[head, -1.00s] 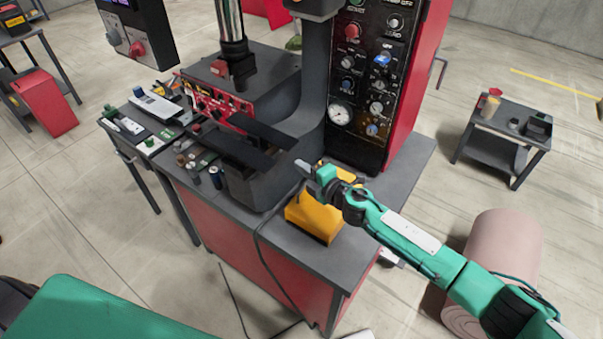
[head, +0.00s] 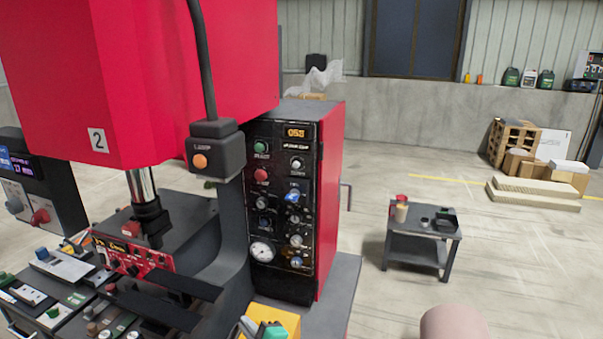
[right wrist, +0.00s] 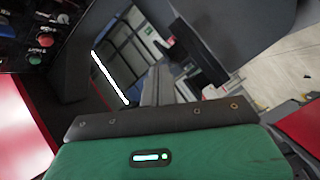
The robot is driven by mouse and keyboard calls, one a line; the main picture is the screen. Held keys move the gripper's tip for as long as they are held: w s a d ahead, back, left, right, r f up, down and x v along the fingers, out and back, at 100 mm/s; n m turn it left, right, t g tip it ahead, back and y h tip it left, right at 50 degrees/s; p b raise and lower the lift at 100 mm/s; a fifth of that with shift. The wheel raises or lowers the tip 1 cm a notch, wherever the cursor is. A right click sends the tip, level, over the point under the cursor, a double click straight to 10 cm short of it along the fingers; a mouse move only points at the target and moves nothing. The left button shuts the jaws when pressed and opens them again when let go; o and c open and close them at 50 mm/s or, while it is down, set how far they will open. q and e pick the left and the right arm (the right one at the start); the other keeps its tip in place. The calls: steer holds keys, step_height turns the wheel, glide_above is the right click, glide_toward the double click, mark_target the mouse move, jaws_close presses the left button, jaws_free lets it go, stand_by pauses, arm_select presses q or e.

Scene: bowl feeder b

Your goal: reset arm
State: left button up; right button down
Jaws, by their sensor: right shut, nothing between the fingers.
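My left gripper is not in either view.
The red press (head: 130,80) and its black control panel (head: 282,200) stand close by. A grey pendant box (head: 216,150) hangs in front. A small grey cart (head: 420,245) stands right, with open floor around it. A pinkish cylinder (head: 453,322) is at the bottom.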

steer(key=s+d+f+m+g+h, duration=0.1)
steer(key=s+d+f+m+h, duration=0.25)
steer(key=d, duration=0.35)
steer(key=s+d+f+m+g+h, duration=0.1)
steer(key=s+d+f+m+h, duration=0.1)
steer(key=s+d+m, duration=0.4)
steer(key=s+d+f+m+g+h, duration=0.2)
steer(key=s+d+f+m+h, duration=0.1)
steer(key=d, duration=0.5)
steer(key=s+d+f+m+g+h, duration=0.1)
steer(key=s+d+f+m+g, duration=0.15)
steer(key=s+d, duration=0.6)
steer(key=s+d+f+m+g+h, duration=0.15)
steer(key=s+d+g, duration=0.35)
steer(key=s, duration=0.6)
step_height(320, 180, down, 30)
steer(key=y+b, duration=0.1)
steer(key=b, duration=0.1)
steer(key=s+d+f+b, duration=0.1)
steer(key=s+d+f, duration=0.1)
steer(key=s+f, duration=0.8)
steer(key=s+d+f+b, duration=0.1)
steer(key=s+d+f, duration=0.1)
steer(key=s+f, duration=0.8)
step_height(320, 180, down, 3)
steer(key=shift+f+g, duration=0.1)
steer(key=shift+g, duration=0.35)
